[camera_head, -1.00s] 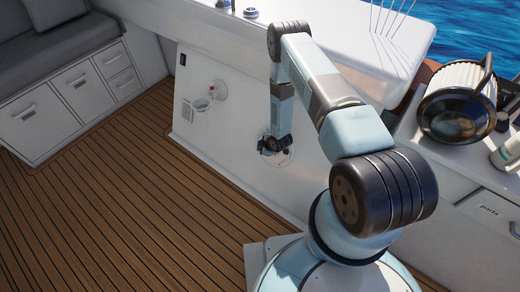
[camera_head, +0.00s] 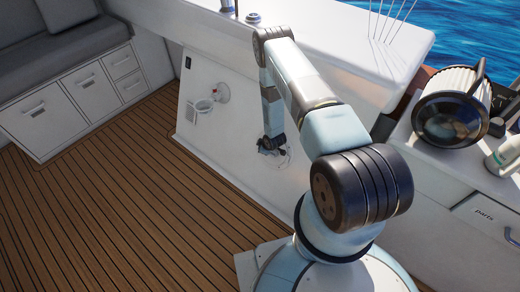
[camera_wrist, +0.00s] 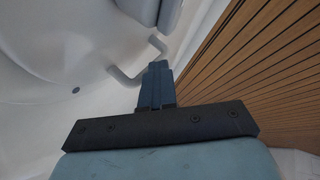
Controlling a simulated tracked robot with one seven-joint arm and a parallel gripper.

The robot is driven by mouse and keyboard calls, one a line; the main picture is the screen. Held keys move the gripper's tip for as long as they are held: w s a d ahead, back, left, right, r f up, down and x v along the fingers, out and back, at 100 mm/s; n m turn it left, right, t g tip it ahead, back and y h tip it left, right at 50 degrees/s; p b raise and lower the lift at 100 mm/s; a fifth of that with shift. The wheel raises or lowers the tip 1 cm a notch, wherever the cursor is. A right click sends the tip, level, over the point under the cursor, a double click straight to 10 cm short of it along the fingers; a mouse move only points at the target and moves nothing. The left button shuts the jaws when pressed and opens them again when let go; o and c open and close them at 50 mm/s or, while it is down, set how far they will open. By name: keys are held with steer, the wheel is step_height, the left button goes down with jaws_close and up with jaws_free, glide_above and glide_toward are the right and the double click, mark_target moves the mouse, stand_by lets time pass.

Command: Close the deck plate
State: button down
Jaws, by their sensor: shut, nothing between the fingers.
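A small round white fitting (camera_head: 285,159), likely the deck plate, sits low on the white side panel. My gripper partly covers it in the head view, and I cannot tell how far open the plate is. My gripper (camera_head: 270,146) points down at the fitting, close to the panel. In the wrist view my gripper (camera_wrist: 158,66) has its fingers together with nothing between them. A bent grey handle-like bar (camera_wrist: 124,77) is just left of the fingertips. I cannot tell whether they touch. A large curved white surface (camera_wrist: 45,40) fills the left of that view.
Wooden deck (camera_head: 120,190) lies open at left, with white drawers (camera_head: 60,110) beyond. A black-rimmed lamp (camera_head: 450,119) and a bottle (camera_head: 505,155) stand on the right counter.

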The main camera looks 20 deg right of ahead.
steer(key=shift+w+a, duration=0.1)
steer(key=shift+w, duration=0.05)
steer(key=s+r, duration=0.9)
steer(key=shift+d+r, duration=0.35)
steer(key=shift+w+r, duration=0.1)
